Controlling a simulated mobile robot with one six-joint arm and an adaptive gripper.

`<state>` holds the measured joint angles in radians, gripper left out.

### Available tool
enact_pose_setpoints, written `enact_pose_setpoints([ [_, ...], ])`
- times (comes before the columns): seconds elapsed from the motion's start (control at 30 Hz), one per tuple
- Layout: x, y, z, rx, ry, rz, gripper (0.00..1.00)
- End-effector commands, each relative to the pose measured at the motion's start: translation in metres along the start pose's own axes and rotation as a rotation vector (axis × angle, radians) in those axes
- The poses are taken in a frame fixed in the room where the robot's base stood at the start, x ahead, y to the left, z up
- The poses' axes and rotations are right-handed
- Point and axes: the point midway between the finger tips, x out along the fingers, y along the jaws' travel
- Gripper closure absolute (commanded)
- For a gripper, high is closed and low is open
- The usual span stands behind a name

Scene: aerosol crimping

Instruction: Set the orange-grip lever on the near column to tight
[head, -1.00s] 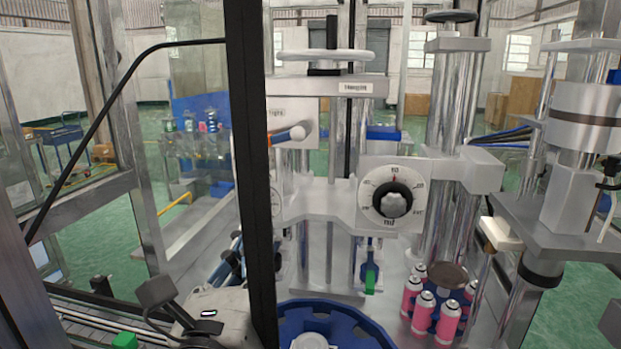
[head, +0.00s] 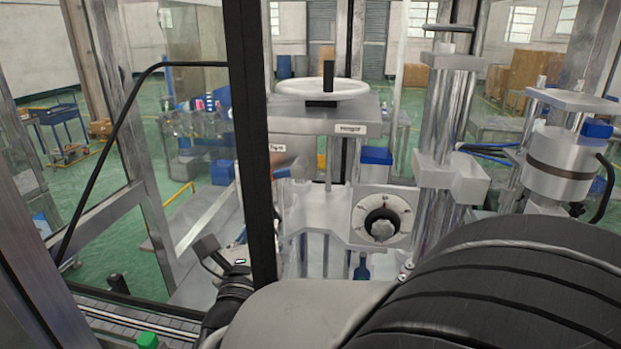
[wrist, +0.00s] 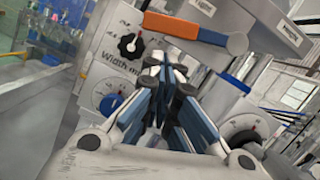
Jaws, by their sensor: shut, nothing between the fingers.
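In the head view the near column (head: 315,135) stands behind a dark post, with a partly hidden label (head: 277,147).
A dark upright post (head: 252,150) blocks part of the head view. A white handwheel (head: 322,88) tops the column, and a dial (head: 382,222) faces front. In the wrist view a black knob (wrist: 130,44) and a dial (wrist: 108,98) are left of my fingers.

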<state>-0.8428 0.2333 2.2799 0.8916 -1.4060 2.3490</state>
Motion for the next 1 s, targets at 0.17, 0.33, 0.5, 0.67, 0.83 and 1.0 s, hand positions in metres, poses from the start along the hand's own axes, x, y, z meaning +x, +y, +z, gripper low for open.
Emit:
enact_pose_setpoints([
  [0.17, 0.0025, -0.0004, 0.0106, 0.000, 0.000, 0.000, 1.00],
  [0.33, 0.0027, 0.0001, 0.0121, 0.000, 0.000, 0.000, 1.00],
  [0.5, 0.0025, 0.0003, 0.0115, 0.001, 0.000, 0.000, 1.00],
  [0.67, 0.0025, 0.0003, 0.0114, 0.001, -0.001, 0.000, 1.00],
  [0.83, 0.0025, 0.0025, 0.0098, 0.019, -0.003, -0.007, 1.00],
  [1.0, 0.0027, 0.0052, 0.0098, 0.059, -0.003, -0.018, 1.00],
])
